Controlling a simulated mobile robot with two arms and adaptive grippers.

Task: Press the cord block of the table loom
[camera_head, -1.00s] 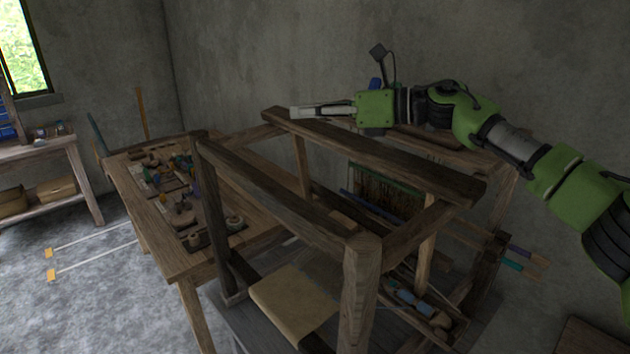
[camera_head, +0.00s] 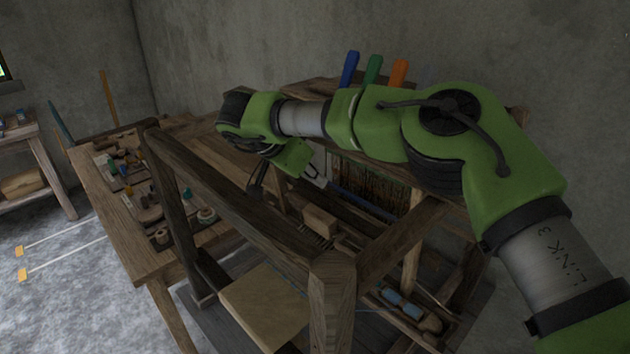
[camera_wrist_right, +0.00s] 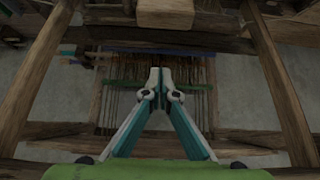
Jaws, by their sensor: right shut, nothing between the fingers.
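The wooden table loom (camera_head: 330,290) stands in the middle of the head view, with a tall frame of dark beams. A small light-brown wooden block (camera_head: 319,221), which looks like the cord block, sits low inside the frame. A pale block also shows at the top edge of the right wrist view (camera_wrist_right: 165,14). My right gripper (camera_head: 316,176) hangs inside the frame, above and behind the block and apart from it. Its fingers (camera_wrist_right: 158,76) are shut and empty, over hanging warp threads (camera_wrist_right: 155,95) in the wrist view. My left gripper is out of view.
Loom beams (camera_head: 235,200) surround the gripper closely. A bench (camera_head: 105,205) with small tools and spools stands at the left. Blue, green and orange handles (camera_head: 373,70) stand behind my right arm. A seat board (camera_head: 265,303) lies in front.

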